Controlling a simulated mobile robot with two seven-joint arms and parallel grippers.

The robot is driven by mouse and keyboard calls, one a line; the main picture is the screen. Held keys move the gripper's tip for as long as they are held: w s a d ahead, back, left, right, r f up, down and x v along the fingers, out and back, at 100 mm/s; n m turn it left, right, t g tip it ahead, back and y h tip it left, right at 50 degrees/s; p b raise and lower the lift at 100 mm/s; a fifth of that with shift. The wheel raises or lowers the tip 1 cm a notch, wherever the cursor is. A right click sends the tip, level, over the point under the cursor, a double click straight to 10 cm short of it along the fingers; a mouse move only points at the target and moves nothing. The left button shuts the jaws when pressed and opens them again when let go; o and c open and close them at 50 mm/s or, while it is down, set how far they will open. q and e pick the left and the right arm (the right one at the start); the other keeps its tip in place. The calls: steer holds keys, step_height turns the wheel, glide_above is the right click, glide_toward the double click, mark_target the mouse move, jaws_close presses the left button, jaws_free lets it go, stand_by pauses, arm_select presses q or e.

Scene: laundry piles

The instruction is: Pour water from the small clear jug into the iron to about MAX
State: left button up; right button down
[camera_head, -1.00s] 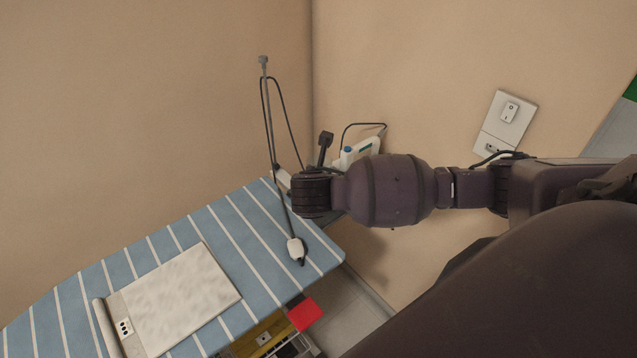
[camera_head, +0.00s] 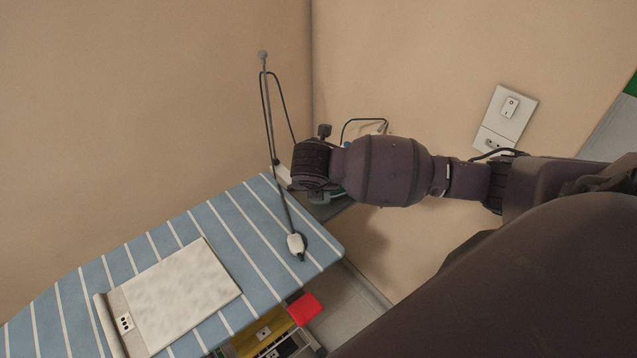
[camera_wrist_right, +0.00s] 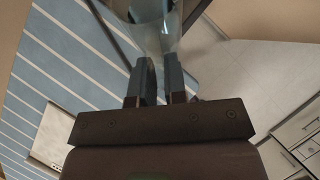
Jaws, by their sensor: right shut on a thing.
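The small clear jug (camera_wrist_right: 155,28) shows at the top of the right wrist view, a transparent rounded vessel. My right gripper (camera_wrist_right: 160,75) is shut on it, its two dark fingers together at the jug's near side. The water level cannot be made out. In the head view my right wrist hides the jug and most of the gripper. What looks like the iron (camera_head: 376,132), white with a dark looping cord, stands beyond the board's far end and is mostly hidden behind my right arm. Its MAX mark is not visible. My left gripper is not in view.
A wall socket (camera_head: 505,115) is at right. A red item (camera_head: 305,308) lies below the board.

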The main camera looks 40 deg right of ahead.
steer(key=shift+w+f+y, duration=0.1)
steer(key=shift+f+y, duration=0.25)
steer(key=shift+y, duration=0.05)
stand_by(1.0)
steer(key=shift+w+d+r+g+y, duration=0.25)
steer(key=shift+w+r+g+y, duration=0.15)
steer(key=shift+r+g, duration=0.25)
steer(key=shift+w+d+r+g+y, duration=0.25)
steer(key=shift+r+g+y, duration=0.3)
steer(key=shift+g, duration=0.2)
stand_by(5.2)
